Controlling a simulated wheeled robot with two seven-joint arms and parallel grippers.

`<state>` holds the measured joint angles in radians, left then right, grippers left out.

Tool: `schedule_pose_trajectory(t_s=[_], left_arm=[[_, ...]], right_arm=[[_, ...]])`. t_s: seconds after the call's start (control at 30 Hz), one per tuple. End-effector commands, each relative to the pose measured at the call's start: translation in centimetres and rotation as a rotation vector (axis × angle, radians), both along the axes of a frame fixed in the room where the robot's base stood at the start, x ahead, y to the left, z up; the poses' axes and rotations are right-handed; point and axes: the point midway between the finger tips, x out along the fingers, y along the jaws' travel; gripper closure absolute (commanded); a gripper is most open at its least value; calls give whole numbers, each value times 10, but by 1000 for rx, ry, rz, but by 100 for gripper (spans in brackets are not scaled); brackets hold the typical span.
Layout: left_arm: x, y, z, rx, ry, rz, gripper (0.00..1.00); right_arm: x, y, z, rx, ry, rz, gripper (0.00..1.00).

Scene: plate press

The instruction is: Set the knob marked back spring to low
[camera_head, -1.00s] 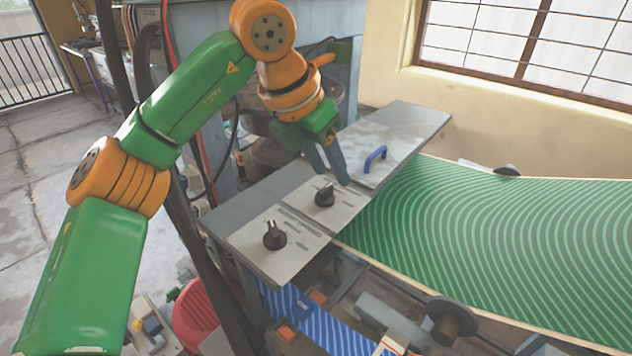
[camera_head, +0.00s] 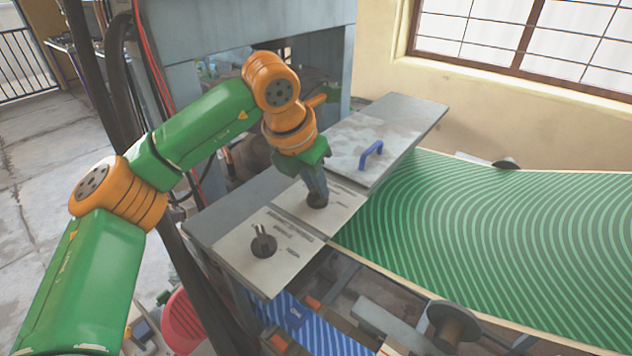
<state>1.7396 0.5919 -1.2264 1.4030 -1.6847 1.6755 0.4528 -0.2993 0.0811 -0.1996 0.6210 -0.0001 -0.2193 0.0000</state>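Two black knobs sit on light metal plates on the grey panel. The far knob (camera_head: 317,201) is directly under my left gripper (camera_head: 316,192), whose fingers reach down onto it and hide its upper part. I cannot tell whether the fingers grip the knob or only stand around it. The near knob (camera_head: 264,246) stands free on its own plate (camera_head: 240,258), with its pointer toward the back. The printed labels beside the knobs are too small to read, so I cannot tell which is marked back spring. My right gripper is not in view.
A blue handle (camera_head: 371,154) stands on a plate behind the far knob. A green striped board (camera_head: 500,240) fills the right side. Blue striped material (camera_head: 318,328) and a red basket (camera_head: 187,320) lie below the panel. Dark cables hang at the left.

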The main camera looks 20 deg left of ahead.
Motion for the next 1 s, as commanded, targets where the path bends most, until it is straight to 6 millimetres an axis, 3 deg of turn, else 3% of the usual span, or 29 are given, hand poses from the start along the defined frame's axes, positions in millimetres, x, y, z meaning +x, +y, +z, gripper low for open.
schedule_pose_trajectory(t_s=[0.47,1.0], left_arm=[[0,-1,0,-2,-2,62,100],[0,-4,1,-1,-4,523,100]], right_arm=[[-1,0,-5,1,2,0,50],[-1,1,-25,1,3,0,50]])
